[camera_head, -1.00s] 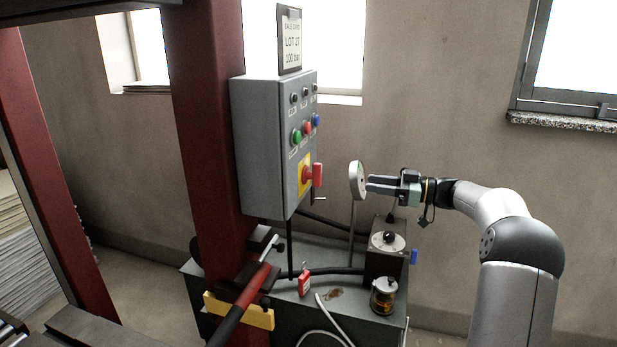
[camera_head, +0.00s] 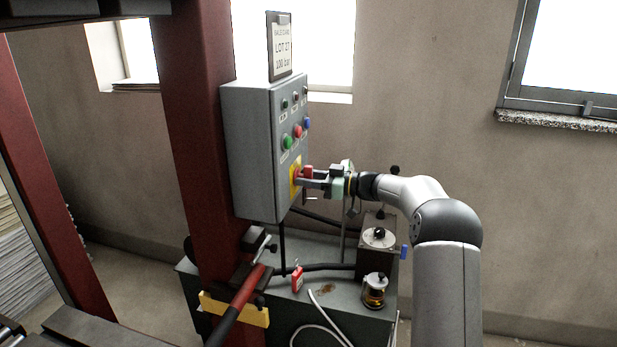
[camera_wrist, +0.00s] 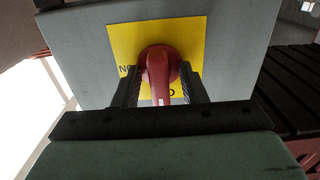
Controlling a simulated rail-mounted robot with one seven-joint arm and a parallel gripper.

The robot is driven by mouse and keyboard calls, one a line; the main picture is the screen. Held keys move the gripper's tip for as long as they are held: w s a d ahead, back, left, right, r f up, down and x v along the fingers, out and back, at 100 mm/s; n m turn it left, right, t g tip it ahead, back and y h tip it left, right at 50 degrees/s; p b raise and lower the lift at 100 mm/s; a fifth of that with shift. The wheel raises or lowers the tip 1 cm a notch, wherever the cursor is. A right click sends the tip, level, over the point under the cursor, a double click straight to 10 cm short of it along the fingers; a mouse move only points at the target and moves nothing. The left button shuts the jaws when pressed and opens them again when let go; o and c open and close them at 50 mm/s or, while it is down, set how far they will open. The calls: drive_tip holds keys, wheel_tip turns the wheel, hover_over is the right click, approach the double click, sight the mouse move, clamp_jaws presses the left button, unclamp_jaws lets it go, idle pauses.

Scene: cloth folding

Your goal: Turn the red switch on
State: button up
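The red switch (camera_wrist: 160,66) is a rotary handle on a yellow plate (camera_wrist: 195,32). In the wrist view its lever points down in the picture, toward my gripper. In the head view the red switch (camera_head: 308,170) is on the lower part of the grey control box (camera_head: 248,150), partly covered by my gripper (camera_head: 306,179). In the wrist view the two dark fingers of my gripper (camera_wrist: 160,85) stand on either side of the lever. Small gaps seem to show between fingers and lever, so the gripper looks open around it. Lettering on the plate is partly hidden.
Above the switch are green (camera_head: 287,142), red (camera_head: 298,131) and blue (camera_head: 307,123) buttons. A round gauge on a stem stands behind my gripper, largely hidden. A red post (camera_head: 190,130) stands left of the box. A machine with a knob (camera_head: 379,237) and a glass jar (camera_head: 375,290) is below.

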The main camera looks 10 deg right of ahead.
clamp_jaws()
